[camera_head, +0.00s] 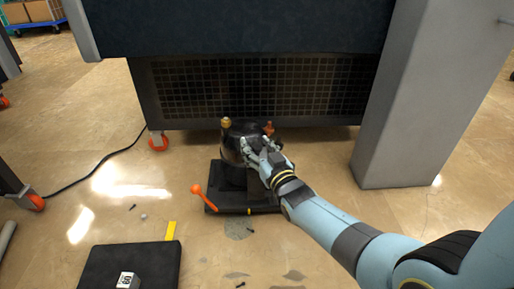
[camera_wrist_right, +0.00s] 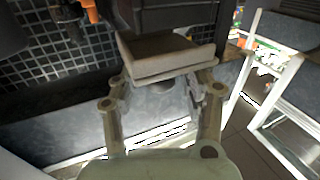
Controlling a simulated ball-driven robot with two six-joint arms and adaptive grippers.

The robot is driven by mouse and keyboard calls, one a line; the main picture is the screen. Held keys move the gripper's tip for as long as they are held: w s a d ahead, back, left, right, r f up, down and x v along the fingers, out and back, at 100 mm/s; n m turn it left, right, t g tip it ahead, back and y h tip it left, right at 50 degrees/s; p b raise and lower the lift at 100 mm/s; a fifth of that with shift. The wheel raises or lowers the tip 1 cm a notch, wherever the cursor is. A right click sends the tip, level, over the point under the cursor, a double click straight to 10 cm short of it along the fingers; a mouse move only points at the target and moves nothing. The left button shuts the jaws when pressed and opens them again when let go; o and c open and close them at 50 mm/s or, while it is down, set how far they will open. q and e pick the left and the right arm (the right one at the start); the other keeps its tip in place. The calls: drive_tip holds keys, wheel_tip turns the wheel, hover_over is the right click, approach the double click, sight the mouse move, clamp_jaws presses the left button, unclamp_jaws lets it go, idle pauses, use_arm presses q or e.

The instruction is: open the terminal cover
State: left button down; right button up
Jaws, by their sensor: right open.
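The vacuum pump (camera_head: 232,143) is dark and rounded and sits upright on a black base (camera_head: 228,199) on the floor. It has a brass-coloured fitting on top and a reddish one behind. My right gripper (camera_head: 257,150) is at the pump's upper right side and hides part of it. In the right wrist view a grey-beige box-like piece (camera_wrist_right: 168,60), which looks like the terminal cover, sits on a dark body just beyond the fingers. The right gripper (camera_wrist_right: 160,88) is open, its fingers apart below that piece. I cannot tell whether they touch it. My left gripper is not in view.
An orange-ended lever (camera_head: 197,189) sticks out at the base's left. A black case (camera_head: 130,265) lies front left, with a yellow strip beside it. A grey leg (camera_head: 400,110) stands right, and a dark grille (camera_head: 260,85) is behind. Small bits lie on the floor.

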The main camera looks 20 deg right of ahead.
clamp_jaws()
idle(0.4)
